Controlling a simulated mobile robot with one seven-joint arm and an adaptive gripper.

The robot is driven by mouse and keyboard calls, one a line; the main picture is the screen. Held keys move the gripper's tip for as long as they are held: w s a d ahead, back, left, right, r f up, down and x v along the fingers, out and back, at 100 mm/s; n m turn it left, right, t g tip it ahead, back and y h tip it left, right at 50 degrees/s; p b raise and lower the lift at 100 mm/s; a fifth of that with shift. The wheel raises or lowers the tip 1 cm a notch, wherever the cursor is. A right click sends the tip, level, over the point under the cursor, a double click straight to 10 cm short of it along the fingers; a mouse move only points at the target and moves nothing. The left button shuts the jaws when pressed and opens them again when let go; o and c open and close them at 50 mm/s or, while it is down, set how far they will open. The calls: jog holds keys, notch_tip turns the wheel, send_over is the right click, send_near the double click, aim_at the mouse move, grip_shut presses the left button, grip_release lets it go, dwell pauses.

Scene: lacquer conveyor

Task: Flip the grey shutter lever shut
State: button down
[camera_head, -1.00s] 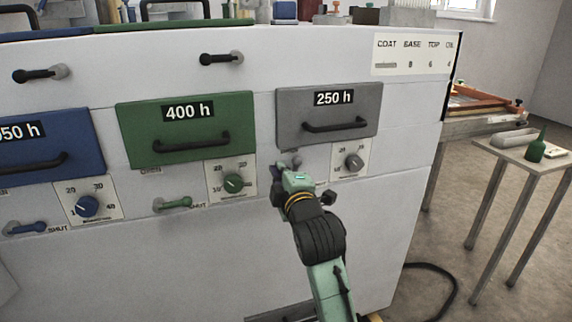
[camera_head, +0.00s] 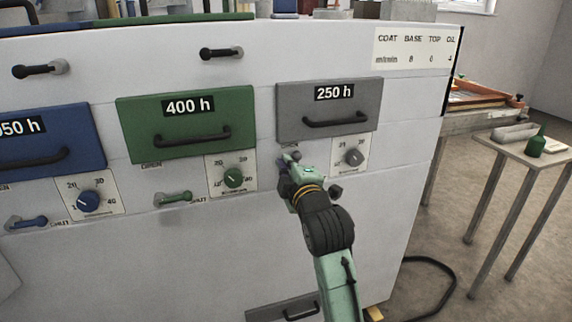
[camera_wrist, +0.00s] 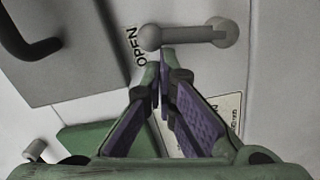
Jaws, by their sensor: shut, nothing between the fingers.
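The grey shutter lever (camera_head: 291,158) is below the grey 250 h door (camera_head: 300,98) in the head view, partly hidden by my gripper. In the wrist view the lever (camera_wrist: 190,35) runs from a round pivot at right to a ball end at left, and the ball is beside the word OPEN. My gripper (camera_head: 287,176) is at the lever from below. In the wrist view its fingertips (camera_wrist: 160,66) are together and empty, just under the ball end. I cannot tell whether they touch it. The SHUT label of this lever is not visible.
A grey dial (camera_head: 353,157) is right of the lever. The grey door's handle (camera_head: 336,119) juts out above. A small table (camera_head: 520,150) stands at right.

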jog(key=shift+w+d+r+m, duration=0.1)
jog(key=shift+d+m, duration=0.2)
jog(key=shift+m, duration=0.2)
jog(key=d+m, duration=0.1)
jog(key=m, duration=0.2)
jog(key=shift+w+d+r+p, duration=0.15)
jog(key=shift+w+d+p, duration=0.15)
jog(key=shift+d+p, duration=0.1)
jog(key=d+m, duration=0.1)
jog(key=m, duration=0.1)
jog(key=d+m, duration=0.1)
jog(key=m, duration=0.1)
jog(key=w+d+f+m, duration=0.1)
jog(key=m, duration=0.1)
jog(key=shift+d+f+g+p, duration=0.1)
jog(key=shift+d+g+p, duration=0.05)
jog(key=shift+g+p, duration=0.2)
jog(key=m, duration=0.1)
jog(key=d+f+m, duration=0.1)
jog(key=m, duration=0.1)
jog(key=shift+w+d+f+m+y, duration=0.25)
jog(key=shift+f+m+y, duration=0.05)
jog(key=shift+f+y, duration=0.1)
jog(key=shift+d+f, duration=0.2)
jog(key=shift+w, duration=0.1)
